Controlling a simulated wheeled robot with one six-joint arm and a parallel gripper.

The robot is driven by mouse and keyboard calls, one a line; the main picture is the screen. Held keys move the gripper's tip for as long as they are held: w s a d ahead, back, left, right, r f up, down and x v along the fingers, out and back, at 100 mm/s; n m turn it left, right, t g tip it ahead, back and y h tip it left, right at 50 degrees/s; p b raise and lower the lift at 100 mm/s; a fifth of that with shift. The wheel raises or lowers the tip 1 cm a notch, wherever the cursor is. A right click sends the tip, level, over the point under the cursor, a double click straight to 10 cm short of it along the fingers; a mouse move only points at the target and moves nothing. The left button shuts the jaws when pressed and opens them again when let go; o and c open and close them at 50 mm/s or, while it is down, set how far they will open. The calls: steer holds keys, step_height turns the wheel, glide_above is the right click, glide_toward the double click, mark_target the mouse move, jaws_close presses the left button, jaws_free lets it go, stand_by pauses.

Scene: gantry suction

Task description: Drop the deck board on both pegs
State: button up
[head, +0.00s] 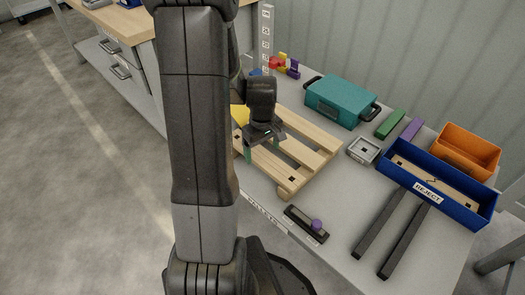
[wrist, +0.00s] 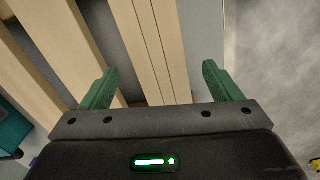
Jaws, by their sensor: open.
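A wooden pallet (head: 309,155) with light slats lies on the grey table, partly hidden by my arm. My gripper (head: 265,147) is over the pallet with its green fingers pointing down. In the wrist view, my gripper (wrist: 160,72) is open, with fingers well apart. A light wooden board (wrist: 158,50) runs between the fingers, apart from both; I cannot tell if it is the deck board or a fixed pallet slat. Another wooden board (head: 462,196) with a dark mark lies in the blue REJECT tray (head: 480,211). I cannot make out the pegs.
A teal case (head: 341,102), a small grey tray (head: 364,150) and an orange bin (head: 469,150) stand at the back and right. Two dark bars (head: 404,243) extend in front of the REJECT tray. A dark block with a purple knob (head: 316,224) lies near the front edge.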

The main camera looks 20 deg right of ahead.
mark_target(263, 156)
step_height(263, 156, up, 12)
steer(key=p, duration=0.3)
steer(key=shift+f, duration=0.15)
steer(key=shift+f, duration=0.1)
step_height(263, 156, down, 14)
steer(key=b, duration=0.4)
steer(key=shift+r, duration=0.65)
steer(key=shift+f, duration=0.15)
